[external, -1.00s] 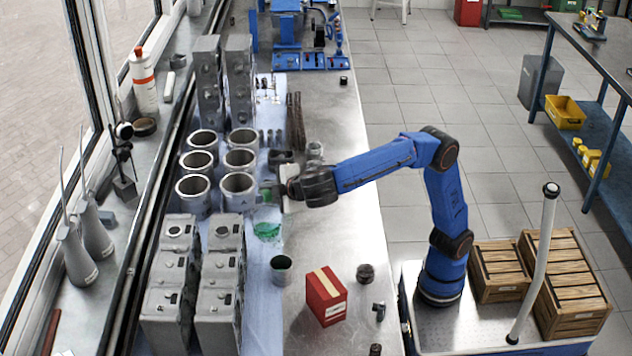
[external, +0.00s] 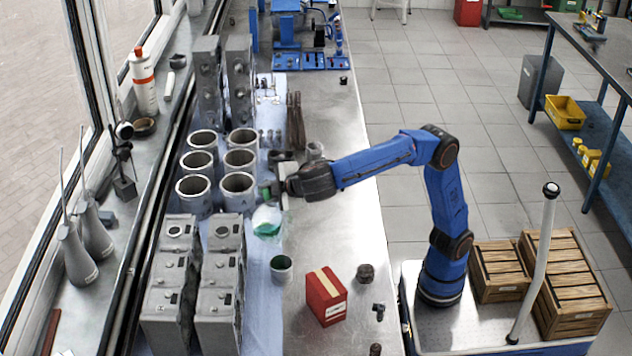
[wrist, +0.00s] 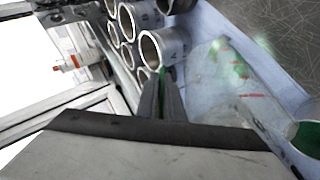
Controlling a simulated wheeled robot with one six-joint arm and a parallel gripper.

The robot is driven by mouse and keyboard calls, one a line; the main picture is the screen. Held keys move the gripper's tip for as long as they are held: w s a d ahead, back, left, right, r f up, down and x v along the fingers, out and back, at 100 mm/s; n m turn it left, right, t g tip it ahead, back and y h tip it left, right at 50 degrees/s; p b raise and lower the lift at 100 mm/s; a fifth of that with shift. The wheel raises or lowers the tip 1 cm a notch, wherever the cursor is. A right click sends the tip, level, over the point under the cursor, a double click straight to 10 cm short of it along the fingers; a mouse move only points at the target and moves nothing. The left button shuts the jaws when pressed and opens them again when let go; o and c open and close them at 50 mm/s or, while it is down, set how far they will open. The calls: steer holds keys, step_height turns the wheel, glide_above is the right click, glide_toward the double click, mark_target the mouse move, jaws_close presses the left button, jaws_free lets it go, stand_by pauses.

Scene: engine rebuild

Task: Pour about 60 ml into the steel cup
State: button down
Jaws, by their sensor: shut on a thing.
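My gripper (external: 274,190) is shut on a green part, seemingly the handle, of a clear jug (external: 267,219). In the wrist view my gripper (wrist: 162,90) shows a thin green strip between its fingers. The jug (wrist: 222,85) lies right of them, with red marks and a patch of green liquid. It looks tilted toward the steel cup, but its lip is hard to make out. The steel cup (external: 281,269) stands on the bench, nearer the external camera than the jug. It also shows at the wrist view's right edge (wrist: 293,147), with green inside. No stream is clearly visible.
Several grey cylinder liners (external: 238,187) stand just left of my gripper. Grey engine blocks (external: 215,285) stand left of the cup. A red box (external: 326,296) is to the cup's right. Bare bench lies between cup and box.

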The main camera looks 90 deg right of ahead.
steer(key=f, duration=0.1)
steer(key=d+f+y, duration=0.1)
steer(key=shift+w+f+g, duration=0.15)
steer(key=shift+f+g, duration=0.15)
steer(key=w+d+f+m+g+y+b, duration=0.2)
steer(key=d+f+y, duration=0.1)
steer(key=d+y, duration=0.3)
steer(key=shift+g+y, duration=0.4)
steer(key=shift+y, duration=0.6)
steer(key=shift+f, duration=0.1)
